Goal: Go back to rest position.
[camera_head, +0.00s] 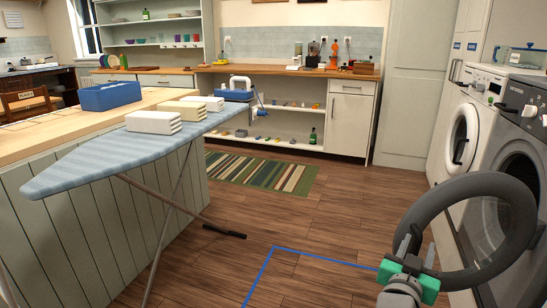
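My gripper (416,252) is at the lower right, with green finger mounts and dark fingers pointing away from me. The two fingers stand apart with a gap between them, and I see nothing held in it. The fingers overlap in the picture with the left edge of a dark round washer door (412,222), which stands open. I cannot tell whether they touch its rim. Part of the rim is hidden behind the gripper.
A near washing machine (520,105) and a white one (478,82) line the right side. An ironing board (90,172) with folded white stacks (153,121) and an iron stands left. A blue bin (109,97) sits on the counter. Wooden floor (340,215) is clear in the middle.

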